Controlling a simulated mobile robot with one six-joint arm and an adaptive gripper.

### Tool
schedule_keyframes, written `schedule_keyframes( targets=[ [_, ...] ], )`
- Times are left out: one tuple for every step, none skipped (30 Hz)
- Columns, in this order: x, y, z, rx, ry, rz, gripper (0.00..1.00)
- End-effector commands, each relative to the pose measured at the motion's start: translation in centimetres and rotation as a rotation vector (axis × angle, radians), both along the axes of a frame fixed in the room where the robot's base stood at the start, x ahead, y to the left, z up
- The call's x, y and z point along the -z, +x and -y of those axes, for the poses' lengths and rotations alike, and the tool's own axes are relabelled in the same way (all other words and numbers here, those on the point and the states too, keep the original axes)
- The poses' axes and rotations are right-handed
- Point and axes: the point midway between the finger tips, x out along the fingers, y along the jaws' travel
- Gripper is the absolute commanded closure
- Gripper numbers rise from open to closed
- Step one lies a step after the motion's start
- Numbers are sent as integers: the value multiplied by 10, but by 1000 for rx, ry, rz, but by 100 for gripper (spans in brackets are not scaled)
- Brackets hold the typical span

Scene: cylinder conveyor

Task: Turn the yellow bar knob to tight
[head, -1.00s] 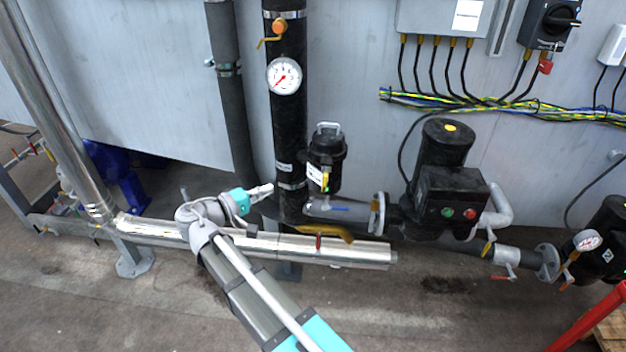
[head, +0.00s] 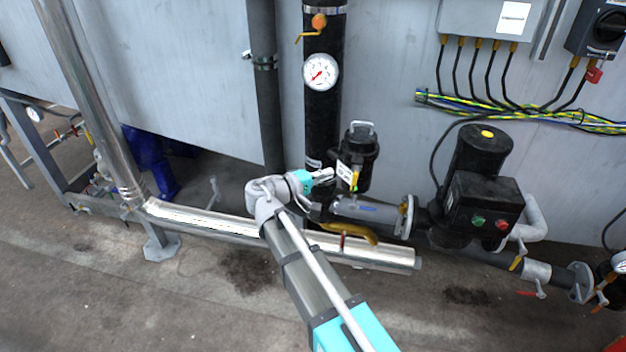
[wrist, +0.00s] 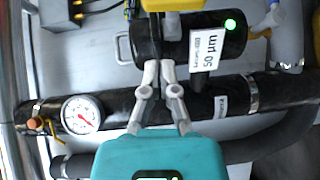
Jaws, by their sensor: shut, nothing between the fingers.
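A yellow block (wrist: 172,5), which I take for the yellow bar knob, shows at the top edge of the wrist view, partly cut off. It sits against the black filter housing (wrist: 190,38) with a white label and a lit green lamp. In the head view a small yellow part (head: 354,179) shows beside the label on the upright housing (head: 359,148). My gripper (wrist: 159,64) is shut and empty, its fingertips close together near the housing side, apart from the yellow block. In the head view my gripper (head: 331,174) is just left of the housing; contact cannot be told.
A black vertical pipe (head: 321,120) with a white gauge (head: 321,71) stands behind my gripper. A silver pipe (head: 210,219) runs low across the front. A pump (head: 480,195) stands right of the housing. A yellow-orange lever (head: 350,233) sits below.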

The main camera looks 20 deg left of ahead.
Motion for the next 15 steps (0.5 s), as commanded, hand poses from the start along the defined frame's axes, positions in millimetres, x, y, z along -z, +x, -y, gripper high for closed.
schedule_keyframes(
  targets=[
    [1, 6, 4, 2, 0, 0, 100],
    [1, 8, 8, 2, 0, 0, 100],
    [2, 7, 16, 2, 0, 0, 100],
    [2, 8, 19, 1, 0, 0, 100],
    [2, 8, 23, 1, 0, 0, 100],
    [3, 9, 27, 1, 0, 0, 100],
    [3, 9, 30, 1, 0, 0, 100],
    [3, 10, 32, 1, 0, 0, 100],
    [3, 11, 35, 0, 1, -1, 100],
    [4, 11, 37, 0, 1, -1, 100],
    [4, 12, 39, 0, 1, -1, 100],
    [4, 12, 41, -1, 1, -1, 100],
    [4, 13, 42, -1, 1, -1, 100],
    [4, 13, 42, -1, 1, -1, 100],
    [4, 13, 43, -1, 1, -1, 100]
  ],
)
